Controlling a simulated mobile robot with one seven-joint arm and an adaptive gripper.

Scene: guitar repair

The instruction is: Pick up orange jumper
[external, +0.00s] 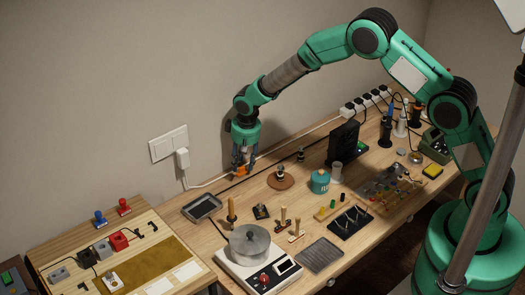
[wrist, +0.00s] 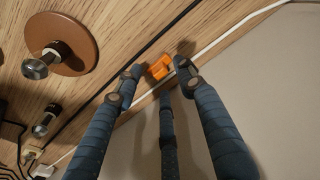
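The orange jumper (wrist: 159,67) is a small orange piece near the wall-side edge of the wooden table, between a black cable and a white cable. My gripper (wrist: 160,72) points down over it, with dark blue fingers spread to either side and a third below it in the wrist view. Gaps show between the jumper and the side fingertips; I cannot tell whether the third finger touches it. In the external view, my gripper (external: 243,163) is low at the table's back edge, and orange (external: 240,169) shows among its fingers.
A round brown base with a metal knob (wrist: 62,42) stands nearby, with a smaller metal-topped post (wrist: 47,119) below it. The wall is close behind. A dark tray (external: 202,207) and a scale with a pot (external: 250,245) stand toward the front left.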

